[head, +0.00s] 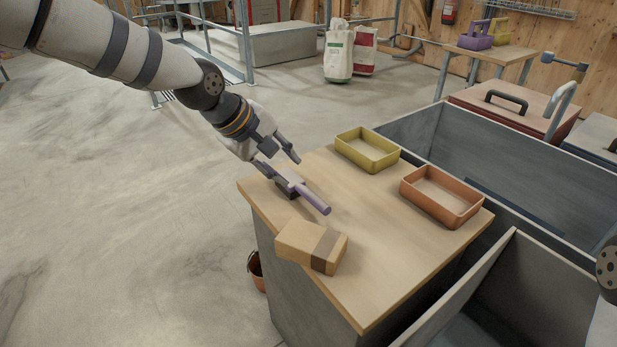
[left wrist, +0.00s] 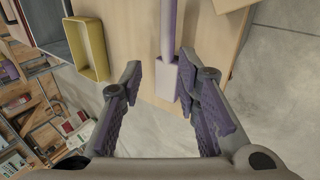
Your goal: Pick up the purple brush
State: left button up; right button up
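The purple brush (head: 312,198) lies on the wooden table top (head: 385,265) near its far left edge, its round handle pointing toward the front right. In the left wrist view the brush (left wrist: 168,75) runs up from between the fingertips. My left gripper (head: 282,168) is at the brush's pale block end, with its fingers open on either side. In the left wrist view the left gripper (left wrist: 168,80) shows a gap between each finger and the brush. My right gripper is not in view; only part of my right arm shows at the right edge.
A cardboard-coloured block with a dark band (head: 296,242) lies in front of the brush. A yellow tray (head: 367,158) and an orange tray (head: 441,207) stand on the table's right side. Grey open bins (head: 500,270) adjoin the table on the right.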

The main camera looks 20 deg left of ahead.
aim_at(303, 190)
pick_arm(q)
jog(key=x, duration=0.3)
jog(key=b+x, duration=0.1)
jog(key=x, duration=0.3)
jog(key=s+f+b+x, duration=0.1)
jog(key=x, duration=0.3)
jog(key=shift+s+a, duration=0.1)
jog(key=shift+a, duration=0.15)
jog(key=shift+d+r, duration=0.1)
jog(key=shift+r, duration=0.05)
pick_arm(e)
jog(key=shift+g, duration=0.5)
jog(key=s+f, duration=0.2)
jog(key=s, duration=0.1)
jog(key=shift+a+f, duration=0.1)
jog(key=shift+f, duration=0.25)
pick_arm(q)
grip_shut()
